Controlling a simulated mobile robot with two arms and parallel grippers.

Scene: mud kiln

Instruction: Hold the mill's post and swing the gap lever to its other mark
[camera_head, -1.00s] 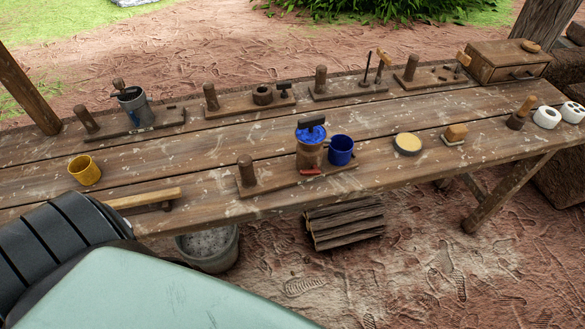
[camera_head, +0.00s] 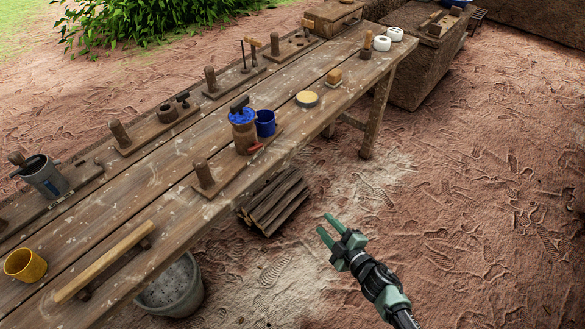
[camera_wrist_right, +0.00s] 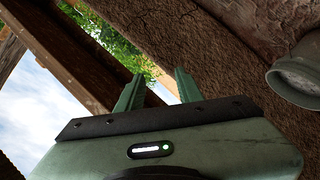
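The mill (camera_head: 243,132) has a blue top, a brown body and a dark crank handle. It stands on a wooden board on the bench. A short upright wooden post (camera_head: 203,174) stands at the board's near left end. A small red lever (camera_head: 255,148) shows low on the mill's front; the marks are too small to tell. My right gripper (camera_head: 325,223) is open and empty, off the bench's front edge, to the right of and below the mill in the picture. Its spread fingers also show in the right wrist view (camera_wrist_right: 158,90). My left gripper is not in view.
A blue cup (camera_head: 265,123) stands close beside the mill. A long wooden bar (camera_head: 105,262) and a yellow cup (camera_head: 25,265) are at the near left. Firewood (camera_head: 275,200) and a grey bucket (camera_head: 172,290) lie below the bench's front edge. The ground at right is clear.

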